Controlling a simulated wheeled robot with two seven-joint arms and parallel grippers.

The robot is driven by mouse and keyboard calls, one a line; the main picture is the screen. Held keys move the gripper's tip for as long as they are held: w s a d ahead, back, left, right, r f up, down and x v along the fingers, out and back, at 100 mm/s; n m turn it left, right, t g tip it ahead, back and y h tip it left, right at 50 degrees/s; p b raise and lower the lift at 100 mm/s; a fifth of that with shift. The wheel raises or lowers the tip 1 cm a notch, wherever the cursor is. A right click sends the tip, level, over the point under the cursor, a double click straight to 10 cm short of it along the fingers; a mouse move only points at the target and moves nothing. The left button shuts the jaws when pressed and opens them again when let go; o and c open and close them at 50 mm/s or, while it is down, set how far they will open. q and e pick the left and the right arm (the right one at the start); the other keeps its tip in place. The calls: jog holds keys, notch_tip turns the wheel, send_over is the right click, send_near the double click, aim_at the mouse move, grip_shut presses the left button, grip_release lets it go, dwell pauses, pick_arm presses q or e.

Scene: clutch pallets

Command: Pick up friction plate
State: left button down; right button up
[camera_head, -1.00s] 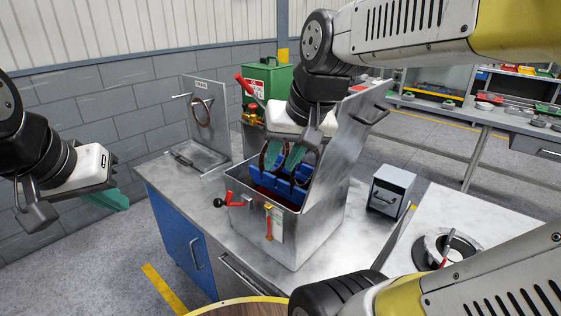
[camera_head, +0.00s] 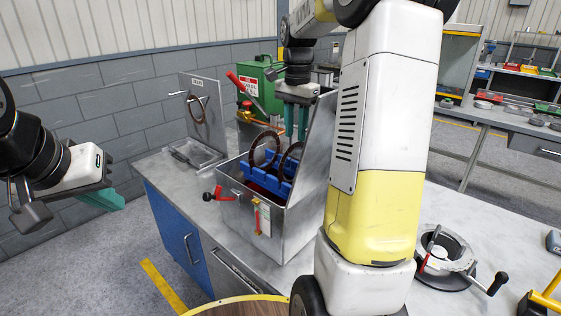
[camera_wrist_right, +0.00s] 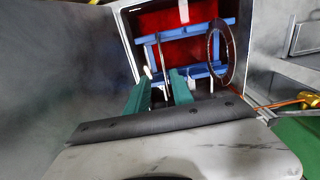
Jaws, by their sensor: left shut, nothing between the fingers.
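Two dark friction plates stand upright in a blue rack (camera_head: 262,175) inside an open metal tank (camera_head: 277,243). The left plate (camera_head: 252,151) shows as a full ring; the right one (camera_head: 285,164) is partly hidden. My right gripper (camera_head: 296,138) points down over the tank, its teal fingers apart and empty, above the right plate. In the right wrist view, one plate (camera_wrist_right: 163,54) is nearly edge-on, just ahead of the gap between the fingers (camera_wrist_right: 160,82); the other ring (camera_wrist_right: 210,55) is to the right. My left gripper (camera_head: 121,204) is shut and empty, away at the left.
Another ring (camera_head: 205,110) hangs on an upright metal stand (camera_head: 213,90) left of the tank. A green can (camera_head: 262,85) stands behind it. The tank's raised lid (camera_head: 322,120) is close to the right gripper. A round fixture (camera_head: 446,262) lies at the right.

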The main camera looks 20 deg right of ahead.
aim_at(294, 149)
jog(key=f, duration=0.5)
jog(key=w+f, duration=0.1)
jog(key=f, duration=0.2)
jog(key=shift+d, duration=0.15)
grip_shut()
dwell(1.2)
